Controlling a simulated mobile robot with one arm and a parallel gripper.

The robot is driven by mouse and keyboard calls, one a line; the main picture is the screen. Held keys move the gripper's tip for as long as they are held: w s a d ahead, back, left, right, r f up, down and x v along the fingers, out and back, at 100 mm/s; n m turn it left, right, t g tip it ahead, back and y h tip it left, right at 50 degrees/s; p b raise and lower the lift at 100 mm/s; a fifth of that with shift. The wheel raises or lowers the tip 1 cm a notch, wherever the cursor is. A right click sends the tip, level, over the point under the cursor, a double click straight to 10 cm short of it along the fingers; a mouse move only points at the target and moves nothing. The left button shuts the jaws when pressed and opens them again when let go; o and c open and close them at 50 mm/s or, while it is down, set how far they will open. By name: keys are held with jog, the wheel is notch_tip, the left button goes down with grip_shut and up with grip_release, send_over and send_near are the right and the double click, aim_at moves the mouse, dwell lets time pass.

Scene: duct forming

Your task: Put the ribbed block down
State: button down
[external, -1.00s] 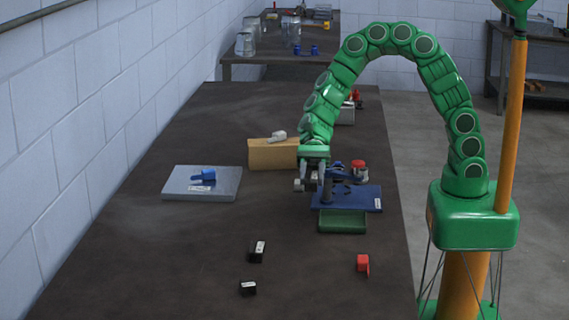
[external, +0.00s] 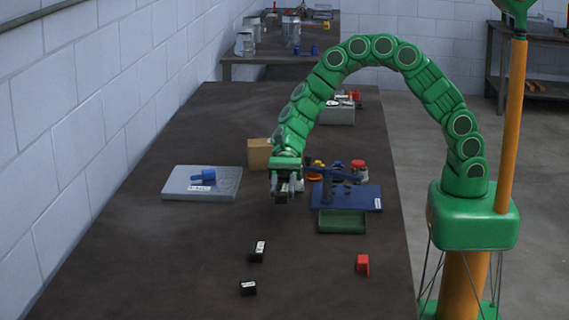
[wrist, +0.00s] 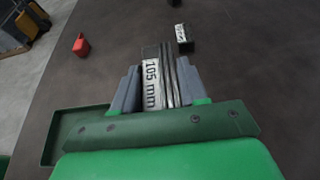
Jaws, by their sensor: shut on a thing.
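My gripper (external: 284,194) points down left of the blue plate, with its jaws shut on the ribbed block. In the wrist view, the ribbed block (wrist: 151,88) is dark with lengthwise ribs and a white label reading "105 mm". It sits between the two grey fingers of my gripper (wrist: 156,90). In the external view the block is mostly hidden by the fingers. It appears to be over the dark table (external: 190,260), but I cannot tell how large any gap is.
A blue plate (external: 360,196) and green tray (external: 342,222) lie right of my gripper. A grey slab (external: 190,194) bearing a blue piece is left, a tan block (external: 258,154) behind. Two black blocks (external: 257,252) and a red block (external: 362,264) stand nearer. Table between is clear.

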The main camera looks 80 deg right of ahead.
send_over(264, 229)
jog(key=shift+f, duration=4.65)
jog(key=c, duration=0.6)
grip_release()
jog(key=shift+f, duration=0.15)
jog(key=v, duration=1.2)
